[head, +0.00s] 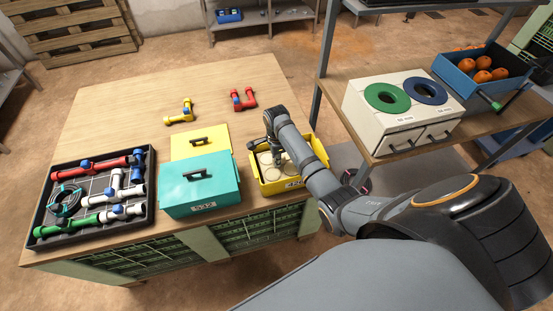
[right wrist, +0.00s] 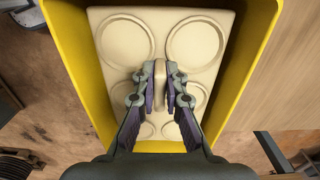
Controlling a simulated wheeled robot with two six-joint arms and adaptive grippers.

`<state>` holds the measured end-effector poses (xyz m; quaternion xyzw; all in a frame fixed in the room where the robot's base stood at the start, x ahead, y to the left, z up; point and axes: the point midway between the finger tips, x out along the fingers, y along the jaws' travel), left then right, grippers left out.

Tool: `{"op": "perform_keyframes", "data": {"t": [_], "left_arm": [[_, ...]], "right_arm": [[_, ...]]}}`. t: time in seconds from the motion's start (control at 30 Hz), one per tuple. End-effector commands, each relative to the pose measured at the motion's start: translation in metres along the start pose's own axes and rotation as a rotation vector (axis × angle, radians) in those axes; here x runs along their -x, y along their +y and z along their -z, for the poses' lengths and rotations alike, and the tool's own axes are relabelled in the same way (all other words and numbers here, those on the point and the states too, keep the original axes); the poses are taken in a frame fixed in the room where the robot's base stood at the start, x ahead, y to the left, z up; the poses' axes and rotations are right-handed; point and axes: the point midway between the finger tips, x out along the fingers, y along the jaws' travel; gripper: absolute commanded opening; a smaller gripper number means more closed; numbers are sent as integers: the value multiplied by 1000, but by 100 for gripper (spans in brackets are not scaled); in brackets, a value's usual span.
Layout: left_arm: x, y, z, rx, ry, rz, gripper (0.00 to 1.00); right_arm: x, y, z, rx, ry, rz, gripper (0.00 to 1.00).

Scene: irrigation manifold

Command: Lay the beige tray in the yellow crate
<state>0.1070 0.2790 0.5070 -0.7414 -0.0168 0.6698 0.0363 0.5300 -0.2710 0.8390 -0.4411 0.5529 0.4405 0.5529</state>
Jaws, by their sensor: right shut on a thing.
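The beige tray (right wrist: 120,45) has round recesses and a raised middle grip. It lies inside the walls of the yellow crate (right wrist: 265,30) in the right wrist view; I cannot tell whether it touches the crate floor. My right gripper (right wrist: 160,88) is shut on the tray's middle grip. In the head view, the yellow crate (head: 259,181) stands at the right edge of the wooden table, with the tray (head: 265,160) partly hidden by my right gripper (head: 278,158). My left gripper is not in view.
A teal box (head: 200,187) with a handle stands left of the crate, with a yellow lid (head: 215,140) behind it. A black tray of pipe fittings (head: 150,215) lies at far left. Yellow (head: 180,113) and red pipe pieces (head: 243,99) lie farther back. The table's back left is clear.

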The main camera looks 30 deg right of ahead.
Motion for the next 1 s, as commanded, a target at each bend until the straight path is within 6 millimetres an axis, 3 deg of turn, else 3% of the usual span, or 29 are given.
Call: {"op": "perform_keyframes", "data": {"t": [0.27, 0.3, 0.47, 0.7, 0.87, 1.0], "left_arm": [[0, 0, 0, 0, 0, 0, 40], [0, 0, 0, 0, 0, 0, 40], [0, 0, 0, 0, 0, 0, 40], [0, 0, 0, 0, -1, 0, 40], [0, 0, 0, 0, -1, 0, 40], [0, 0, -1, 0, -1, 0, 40]], "right_arm": [[0, 0, 0, 0, 0, 0, 0], [0, 0, 0, 0, 0, 0, 15], [0, 0, 0, 0, 0, 0, 36], [0, 0, 0, 0, 0, -1, 38], [0, 0, 0, 0, 0, -1, 60], [0, 0, 0, 0, 0, -1, 60]]}}
